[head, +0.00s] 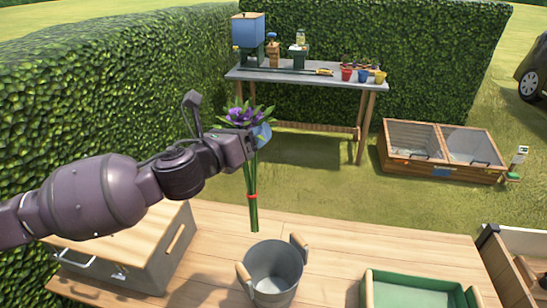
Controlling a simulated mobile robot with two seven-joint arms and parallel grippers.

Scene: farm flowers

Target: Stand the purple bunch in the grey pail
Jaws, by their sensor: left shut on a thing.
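The purple bunch (253,194) has purple flowers at the top and long green stems tied with a red band. My left gripper (258,138) is shut on it just below the flowers and holds it upright, stems hanging down. The grey pail (273,270) stands on the wooden table with two wooden handles. The pail's inside shows only in part. My right gripper is not in view.
A wooden box (130,255) with a metal handle is left of the pail. A green tray (415,290) is to its right, and a wooden crate (515,265) is at the far right. A potting bench (300,77) and cold frame (440,152) stand behind on the grass.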

